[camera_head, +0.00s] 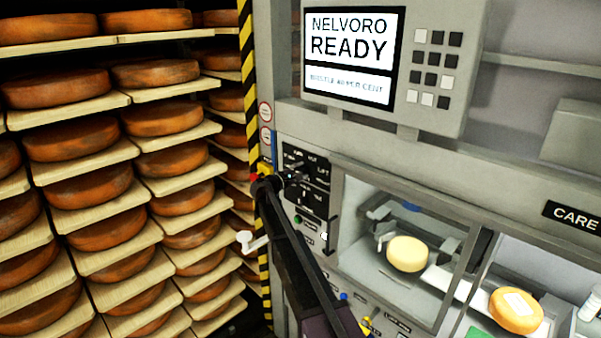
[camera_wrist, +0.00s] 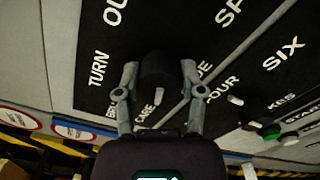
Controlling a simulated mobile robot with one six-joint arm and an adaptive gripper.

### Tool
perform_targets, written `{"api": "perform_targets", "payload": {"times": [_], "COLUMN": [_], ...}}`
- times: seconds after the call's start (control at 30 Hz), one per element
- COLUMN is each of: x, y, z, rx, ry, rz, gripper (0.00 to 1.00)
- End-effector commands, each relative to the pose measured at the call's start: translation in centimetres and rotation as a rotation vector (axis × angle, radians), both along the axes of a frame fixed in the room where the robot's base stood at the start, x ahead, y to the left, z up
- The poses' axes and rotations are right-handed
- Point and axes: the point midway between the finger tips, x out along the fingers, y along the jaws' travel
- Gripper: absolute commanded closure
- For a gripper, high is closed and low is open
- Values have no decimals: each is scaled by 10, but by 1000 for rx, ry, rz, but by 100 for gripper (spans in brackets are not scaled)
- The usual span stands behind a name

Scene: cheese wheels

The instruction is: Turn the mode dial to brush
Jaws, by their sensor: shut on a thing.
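The mode dial (camera_wrist: 157,72) is a dark round knob on a black panel (camera_wrist: 110,62) with white lettering. My gripper (camera_wrist: 160,78) has one grey finger on each side of the knob and is shut on it. A small pale mark shows just below the knob, near letters that look like "CARE". Letters starting "BR" lie left of it, partly hidden by the left finger. In the head view my gripper (camera_head: 291,178) is at the black panel (camera_head: 316,204), and the arm hides part of it. The knob's exact setting cannot be told.
"TURN", "FOUR" and "SIX" are also printed on the panel. A green button (camera_wrist: 271,131) sits to the right. In the head view, a screen (camera_head: 349,50) reads "NELVORO READY". A window below shows a pale cheese wheel (camera_head: 407,254). Cheese shelves (camera_head: 95,219) fill the left.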

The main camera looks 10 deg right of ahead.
Motion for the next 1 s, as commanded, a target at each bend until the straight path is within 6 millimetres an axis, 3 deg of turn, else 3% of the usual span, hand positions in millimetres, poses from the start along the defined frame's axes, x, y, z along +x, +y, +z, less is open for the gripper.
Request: {"api": "perform_targets", "payload": {"times": [1.0], "x": [-1], "y": [-2], "z": [-1], "rx": [408], "ry": [-558], "rz": [-2], "gripper": [96]}}
